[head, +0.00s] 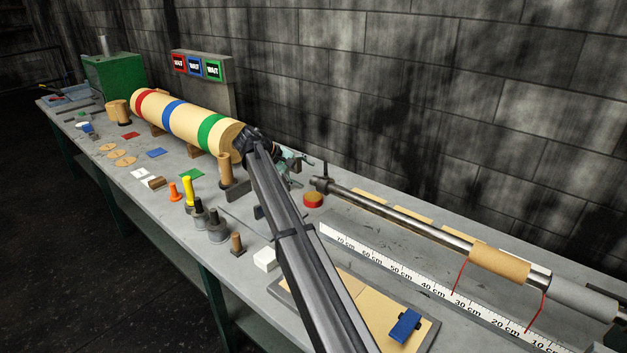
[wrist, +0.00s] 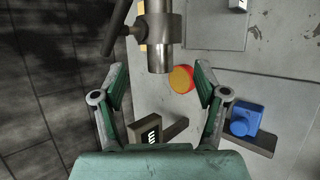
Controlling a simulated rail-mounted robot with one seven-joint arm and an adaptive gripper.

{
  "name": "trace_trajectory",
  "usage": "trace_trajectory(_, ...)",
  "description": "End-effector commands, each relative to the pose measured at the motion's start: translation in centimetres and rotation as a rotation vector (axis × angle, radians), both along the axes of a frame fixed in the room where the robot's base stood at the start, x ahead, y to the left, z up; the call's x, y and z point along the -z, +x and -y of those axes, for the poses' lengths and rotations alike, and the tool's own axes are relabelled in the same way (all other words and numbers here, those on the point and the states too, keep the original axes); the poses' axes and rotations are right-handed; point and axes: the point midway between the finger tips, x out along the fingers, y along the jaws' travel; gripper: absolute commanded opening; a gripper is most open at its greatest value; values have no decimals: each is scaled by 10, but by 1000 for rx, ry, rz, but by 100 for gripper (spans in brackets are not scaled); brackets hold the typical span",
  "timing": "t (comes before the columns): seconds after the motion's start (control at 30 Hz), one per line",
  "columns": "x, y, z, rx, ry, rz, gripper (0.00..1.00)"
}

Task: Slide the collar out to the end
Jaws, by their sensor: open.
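The tan sleeve that looks like the collar (head: 499,264) sits around the steel bar (head: 405,218) toward its right part. A red pointer hangs from near each end of the sleeve section, toward the scale. My gripper (head: 292,166) is at the far left, beyond the bar's left end and well apart from the sleeve. In the wrist view my gripper (wrist: 160,76) is open, its green fingers spread and empty. The bar's end (wrist: 159,48) lies just ahead of the gap between them, with a dark handle (wrist: 116,28) beside it. The sleeve is not clearly seen in the wrist view.
A white centimetre scale (head: 420,279) runs along the bar. A red-yellow disc (head: 313,200) lies near the bar's left end. A banded roll (head: 185,120) and several small items fill the bench's left. A blue block (head: 405,325) lies in front. A brick wall (head: 440,90) stands behind.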

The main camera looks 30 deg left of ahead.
Motion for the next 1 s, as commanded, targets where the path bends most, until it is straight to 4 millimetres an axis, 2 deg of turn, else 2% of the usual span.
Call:
trace_trajectory(0.13,-16,-13,-12,0,1,1,73)
trace_trajectory(0.37,-26,-23,-20,-1,0,1,73)
trace_trajectory(0.77,-26,-23,-19,0,0,0,73)
trace_trajectory(1.0,-14,-12,-9,2,0,-1,73)
